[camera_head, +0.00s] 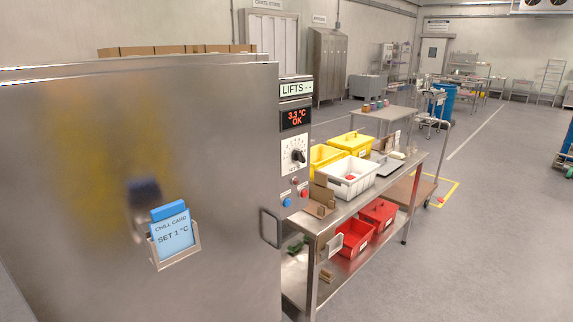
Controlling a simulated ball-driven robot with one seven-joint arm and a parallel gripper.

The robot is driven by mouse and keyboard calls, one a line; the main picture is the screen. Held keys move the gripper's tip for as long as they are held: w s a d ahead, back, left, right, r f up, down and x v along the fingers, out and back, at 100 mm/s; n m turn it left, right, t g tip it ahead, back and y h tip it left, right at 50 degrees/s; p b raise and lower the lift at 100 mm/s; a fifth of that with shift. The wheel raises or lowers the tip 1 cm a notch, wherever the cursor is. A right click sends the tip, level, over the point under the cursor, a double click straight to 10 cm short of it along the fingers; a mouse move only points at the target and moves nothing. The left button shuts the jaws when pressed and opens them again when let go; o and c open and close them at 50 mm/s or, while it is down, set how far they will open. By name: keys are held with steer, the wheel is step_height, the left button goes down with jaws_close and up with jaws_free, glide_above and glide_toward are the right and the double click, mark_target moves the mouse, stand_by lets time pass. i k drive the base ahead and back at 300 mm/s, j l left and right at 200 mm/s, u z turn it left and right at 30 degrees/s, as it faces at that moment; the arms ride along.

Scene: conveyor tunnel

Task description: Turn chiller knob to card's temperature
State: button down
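The chiller knob (299,156) is a black knob on a white dial plate, on the control panel at the end of the steel cabinet. Its exact pointer setting is too small to read. Above it, a display (295,118) shows "3.3 °C OK" in red. The chill card (173,236) is light blue, sits in a holder on the cabinet's near face, and reads "SET 1 °C". My gripper does not show in this view.
The steel cabinet (90,170) fills the left side, with a handle (270,228) near its right edge. Blue and red buttons sit below the knob. A steel table (345,203) with white, yellow and red bins stands beyond the panel. The grey floor (480,240) at right is clear.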

mark_target(297, 155)
steer(key=i+l, duration=0.1)
steer(key=i, duration=0.5)
steer(key=i+l, duration=0.1)
steer(key=i, duration=0.55)
steer(key=i+j, duration=0.1)
steer(key=i, duration=0.35)
steer(key=i+j, duration=0.15)
steer(key=i, duration=0.3)
steer(key=i+j, duration=0.1)
steer(key=i, duration=0.3)
